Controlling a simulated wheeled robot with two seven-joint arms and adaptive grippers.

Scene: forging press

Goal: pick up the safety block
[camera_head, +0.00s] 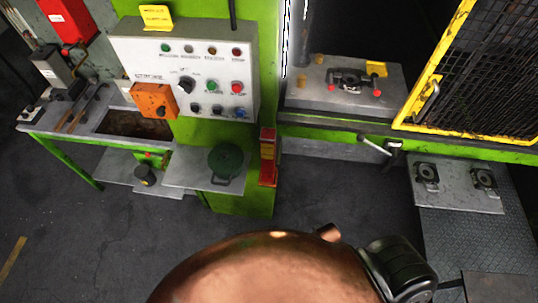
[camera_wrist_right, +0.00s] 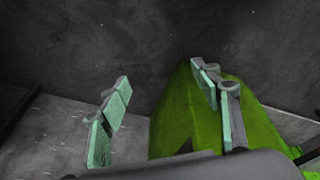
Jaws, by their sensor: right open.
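A red and yellow block (camera_head: 268,158), which I take to be the safety block, stands upright in the head view. It is at the right side of the green press column, on a small red holder. In the wrist view my right gripper (camera_wrist_right: 165,108) is open, with its pale green finger pads wide apart and nothing between them. A bright green surface (camera_wrist_right: 215,125) lies beyond the fingers. I cannot make out the block in that view, so its distance from the gripper is unclear. My left gripper is not in view.
A white control panel (camera_head: 184,72) with an orange box (camera_head: 153,101) is on the column. A dark green round object (camera_head: 225,161) sits on a shelf left of the block. A yellow-framed mesh guard (camera_head: 440,62) and foot pedals (camera_head: 455,178) are at the right. The floor in front is clear.

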